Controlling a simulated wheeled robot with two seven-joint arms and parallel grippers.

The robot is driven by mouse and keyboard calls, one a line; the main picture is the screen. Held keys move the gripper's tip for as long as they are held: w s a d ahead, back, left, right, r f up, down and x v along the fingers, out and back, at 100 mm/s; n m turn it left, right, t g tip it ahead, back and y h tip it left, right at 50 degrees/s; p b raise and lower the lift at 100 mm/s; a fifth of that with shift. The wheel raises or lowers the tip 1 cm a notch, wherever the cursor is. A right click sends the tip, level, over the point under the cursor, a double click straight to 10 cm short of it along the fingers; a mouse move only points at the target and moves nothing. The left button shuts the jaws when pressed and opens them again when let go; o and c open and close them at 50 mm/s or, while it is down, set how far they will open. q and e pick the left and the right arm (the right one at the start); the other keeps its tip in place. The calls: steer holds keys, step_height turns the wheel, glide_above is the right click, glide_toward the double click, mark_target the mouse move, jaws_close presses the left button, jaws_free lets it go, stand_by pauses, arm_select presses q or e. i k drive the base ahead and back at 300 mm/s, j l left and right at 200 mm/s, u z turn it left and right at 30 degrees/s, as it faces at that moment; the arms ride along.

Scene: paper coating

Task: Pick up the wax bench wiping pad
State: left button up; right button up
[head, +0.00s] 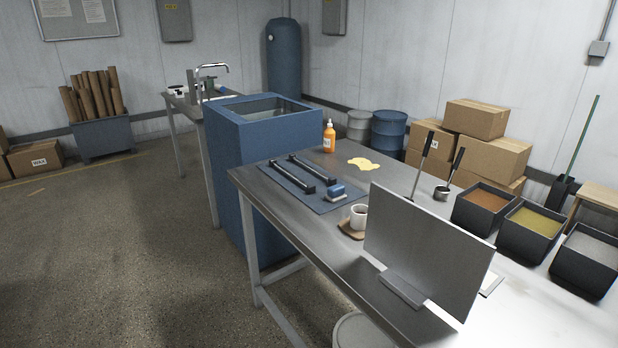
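A small block with a blue top and a pale base (337,192), which looks like the wiping pad, rests on the right part of a blue mat (318,203). The mat lies on the metal bench (290,228). A yellow wax puddle (364,164) lies on the bench behind the pad. Neither of my grippers shows in the head view.
Two black bars (313,170) lie on the mat. A white cup (358,216) on a brown coaster, an upright grey panel (425,250), an orange bottle (329,138) and dark bins (530,228) stand on the bench. Open floor lies at left.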

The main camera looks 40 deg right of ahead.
mark_target(335, 192)
steer(key=i+l+u, duration=0.2)
steer(key=i, duration=0.4)
steer(key=i+u, duration=0.2)
steer(key=i, duration=0.4)
steer(key=i+u, duration=0.1)
steer(key=u, duration=0.35)
steer(key=i+l+u, duration=0.1)
steer(key=u, duration=0.3)
steer(key=i+l+u, duration=0.1)
steer(key=u, duration=0.35)
steer(key=l+u, duration=0.1)
steer(key=u, duration=0.3)
steer(key=l+u, duration=0.1)
steer(key=u, duration=0.35)
steer(key=i+l+u, duration=0.1)
steer(key=u, duration=0.4)
steer(key=l+u, duration=0.1)
steer(key=u, duration=0.35)
steer(key=l+u, duration=0.1)
steer(key=u, duration=0.4)
steer(key=l+u, duration=0.1)
steer(key=u, duration=0.35)
steer(key=l+u, duration=0.1)
steer(key=u, duration=0.35)
steer(key=k+u, duration=0.1)
steer(key=u, duration=0.4)
steer(key=l+u, duration=0.1)
steer(key=u, duration=0.35)
steer(key=k, duration=0.05)
